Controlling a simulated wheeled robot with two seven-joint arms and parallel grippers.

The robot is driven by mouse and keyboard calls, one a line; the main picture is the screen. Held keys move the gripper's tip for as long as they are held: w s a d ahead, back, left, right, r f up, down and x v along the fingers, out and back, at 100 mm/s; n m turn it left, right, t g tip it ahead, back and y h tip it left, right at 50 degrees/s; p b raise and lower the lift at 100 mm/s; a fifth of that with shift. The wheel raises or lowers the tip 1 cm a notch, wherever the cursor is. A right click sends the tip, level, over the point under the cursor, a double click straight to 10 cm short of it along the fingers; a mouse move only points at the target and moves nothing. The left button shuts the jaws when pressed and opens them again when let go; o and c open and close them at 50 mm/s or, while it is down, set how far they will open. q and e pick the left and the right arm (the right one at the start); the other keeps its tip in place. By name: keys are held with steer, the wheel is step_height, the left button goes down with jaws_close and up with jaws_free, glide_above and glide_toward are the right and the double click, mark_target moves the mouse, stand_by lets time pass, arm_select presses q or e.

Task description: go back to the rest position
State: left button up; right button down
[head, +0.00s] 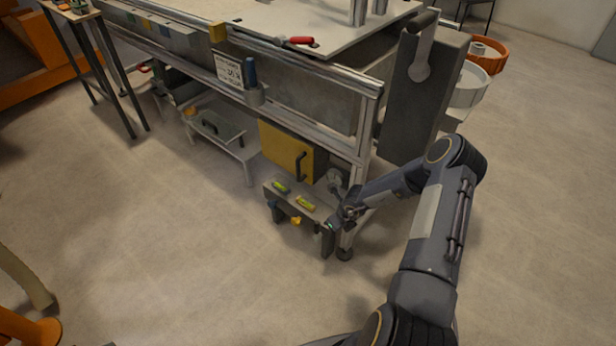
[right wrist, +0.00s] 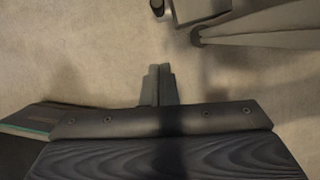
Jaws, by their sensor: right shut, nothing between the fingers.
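My right arm reaches in from the bottom right of the head view. My right gripper (head: 327,243) is low beside the front corner leg of the sandbed frame (head: 366,130), close to a small low shelf (head: 270,190). In the right wrist view my right gripper (right wrist: 159,72) points away over bare floor. Its two fingers are together with nothing between them. My left gripper is not in view.
Two small yellow-green pieces, one a level-like block (head: 306,203), lie on the low shelf. A yellow panel (head: 287,150) with a handle is above. A dark grey box (head: 422,95) hangs at the frame's right end. Open floor (head: 180,270) lies in front.

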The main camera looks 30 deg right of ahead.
steer(key=w+a+r+n+t, duration=0.1)
steer(key=w+r+n+t, duration=0.15)
steer(key=r, duration=0.65)
steer(key=w+a+r+n+t, duration=0.15)
steer(key=w+r+n, duration=0.25)
steer(key=r, duration=0.4)
steer(key=s+a+r+n+t+y, duration=0.1)
steer(key=s+a+r+n, duration=0.15)
steer(key=r+n, duration=0.4)
steer(key=s+a+r+n+t+y, duration=0.1)
steer(key=a+r+n+y, duration=0.2)
steer(key=r, duration=0.7)
steer(key=s+a+r+n+g, duration=0.2)
steer(key=s+a+r+n, duration=0.6)
steer(key=s, duration=0.4)
steer(key=s+f+n+g, duration=0.2)
steer(key=s+n, duration=0.6)
steer(key=s, duration=0.8)
step_height(320, 180, up, 17)
steer(key=h+p, duration=0.1)
steer(key=p, duration=1.6)
steer(key=shift+s+a, duration=0.3)
